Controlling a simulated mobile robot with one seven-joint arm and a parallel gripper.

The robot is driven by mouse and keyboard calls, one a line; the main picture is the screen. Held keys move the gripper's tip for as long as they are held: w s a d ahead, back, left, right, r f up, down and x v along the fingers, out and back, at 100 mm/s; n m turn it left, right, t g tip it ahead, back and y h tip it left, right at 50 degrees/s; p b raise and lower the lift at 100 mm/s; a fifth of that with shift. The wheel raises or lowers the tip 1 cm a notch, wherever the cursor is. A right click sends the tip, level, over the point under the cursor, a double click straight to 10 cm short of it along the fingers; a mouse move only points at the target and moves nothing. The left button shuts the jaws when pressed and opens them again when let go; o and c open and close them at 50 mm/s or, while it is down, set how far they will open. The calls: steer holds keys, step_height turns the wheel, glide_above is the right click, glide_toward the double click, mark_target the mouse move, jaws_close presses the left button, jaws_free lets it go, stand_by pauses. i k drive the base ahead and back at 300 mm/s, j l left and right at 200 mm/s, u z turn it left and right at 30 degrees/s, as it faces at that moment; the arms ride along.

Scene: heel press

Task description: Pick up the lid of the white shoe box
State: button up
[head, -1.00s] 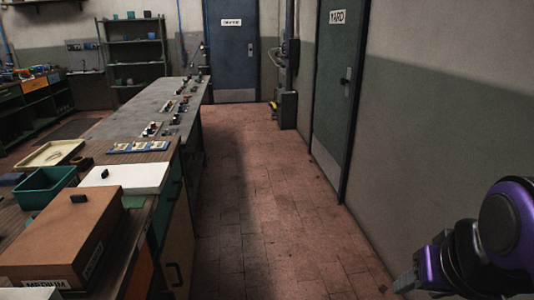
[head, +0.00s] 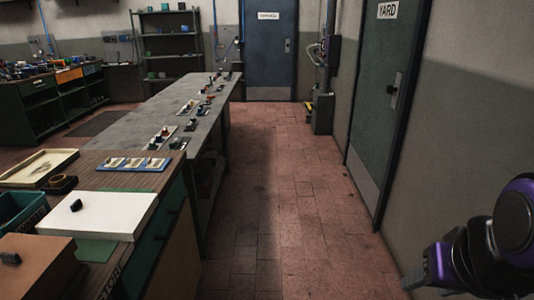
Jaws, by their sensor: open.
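The white shoe box (head: 105,219) shows in the head view at the left, on the wooden end of the long bench. Its flat white top, the lid, has a small black knob (head: 76,206) near its left side. The lid appears to lie closed on the box. My arm shows at the lower right, and the end of my gripper (head: 412,281) is at its left tip. It is far to the right of the box, over the floor side, and touches nothing. The fingers are hard to make out.
A brown box (head: 38,262) with a black knob stands in front of the white box. A teal bin (head: 18,212), a cream tray (head: 40,166) and a blue tray of small parts (head: 134,164) are close by. The red tiled floor (head: 272,200) between bench and wall is clear.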

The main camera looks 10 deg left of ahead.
mark_target(98, 216)
steer(key=i+u, duration=0.35)
steer(key=i, duration=0.15)
steer(key=i+l+u, duration=0.1)
steer(key=i+u, duration=0.2)
steer(key=i, duration=0.2)
steer(key=i+u, duration=0.2)
steer(key=u, duration=0.2)
steer(key=i+u, duration=0.2)
steer(key=u, duration=0.2)
steer(key=i+l+u, duration=0.1)
steer(key=u, duration=0.25)
steer(key=i+l, duration=0.05)
steer(key=i, duration=0.05)
